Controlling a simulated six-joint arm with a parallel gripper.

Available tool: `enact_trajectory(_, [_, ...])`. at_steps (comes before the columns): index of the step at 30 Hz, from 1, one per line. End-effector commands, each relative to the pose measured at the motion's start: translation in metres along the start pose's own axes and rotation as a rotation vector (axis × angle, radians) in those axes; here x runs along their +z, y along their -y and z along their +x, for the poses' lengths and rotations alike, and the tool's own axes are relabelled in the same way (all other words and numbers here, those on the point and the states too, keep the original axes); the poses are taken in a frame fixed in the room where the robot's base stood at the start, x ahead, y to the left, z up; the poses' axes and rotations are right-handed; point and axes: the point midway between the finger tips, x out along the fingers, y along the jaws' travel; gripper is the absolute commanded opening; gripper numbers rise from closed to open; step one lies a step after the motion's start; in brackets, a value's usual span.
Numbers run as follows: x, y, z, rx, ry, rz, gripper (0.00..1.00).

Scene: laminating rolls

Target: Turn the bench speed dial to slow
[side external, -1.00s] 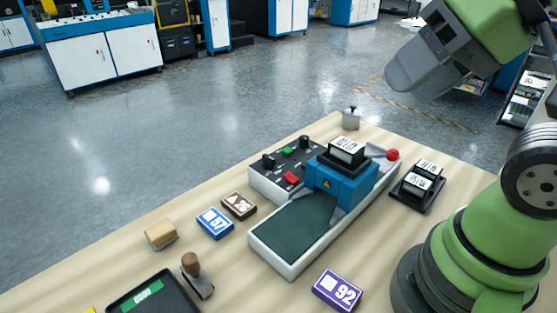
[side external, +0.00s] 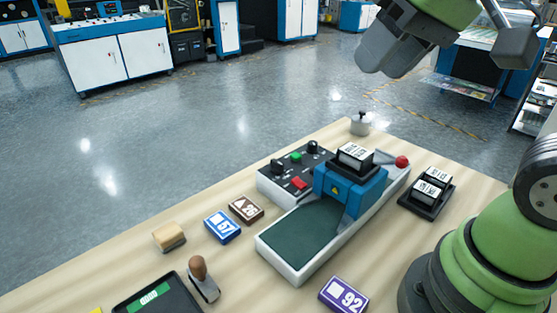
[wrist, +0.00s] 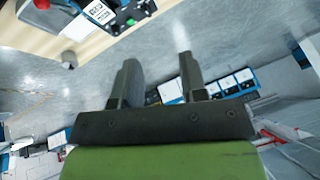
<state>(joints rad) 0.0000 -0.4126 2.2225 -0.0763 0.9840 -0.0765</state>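The bench machine has a black control panel (side external: 290,176) on its left side. Two black knobs stand on it, one at the left (side external: 277,166) and one at the far end (side external: 313,147). I cannot tell which is the speed dial, nor read the markings or pointer positions. A green button (side external: 296,157) and a red switch (side external: 299,183) are on the same panel. My gripper (side external: 382,62) hangs high above and beyond the bench, well away from the panel. In the wrist view its two fingers (wrist: 160,75) are apart with nothing between them.
The blue roller housing (side external: 349,190) stands right of the panel, with a red knob (side external: 402,162) behind it. A metal weight (side external: 360,123) stands at the far corner. Label blocks (side external: 431,188) sit in a black tray at right. A stamp (side external: 200,275) and cards lie nearer.

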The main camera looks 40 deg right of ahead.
Motion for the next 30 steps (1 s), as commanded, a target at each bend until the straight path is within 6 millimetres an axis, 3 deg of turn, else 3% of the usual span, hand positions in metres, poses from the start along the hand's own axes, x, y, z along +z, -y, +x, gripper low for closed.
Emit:
enact_trajectory(1, [-0.017, 0.002, 0.010, 0.021, 0.040, -0.018, 0.39])
enact_trajectory(6, [-0.062, 0.006, 0.050, 0.079, 0.152, -0.088, 0.39])
enact_trajectory(13, [-0.103, -0.001, 0.130, 0.149, 0.307, -0.177, 0.39])
enact_trajectory(18, [-0.113, -0.012, 0.190, 0.187, 0.404, -0.231, 0.39])
enact_trajectory(21, [-0.113, -0.018, 0.214, 0.201, 0.443, -0.252, 0.39])
enact_trajectory(30, [-0.106, -0.026, 0.244, 0.212, 0.476, -0.270, 0.39])
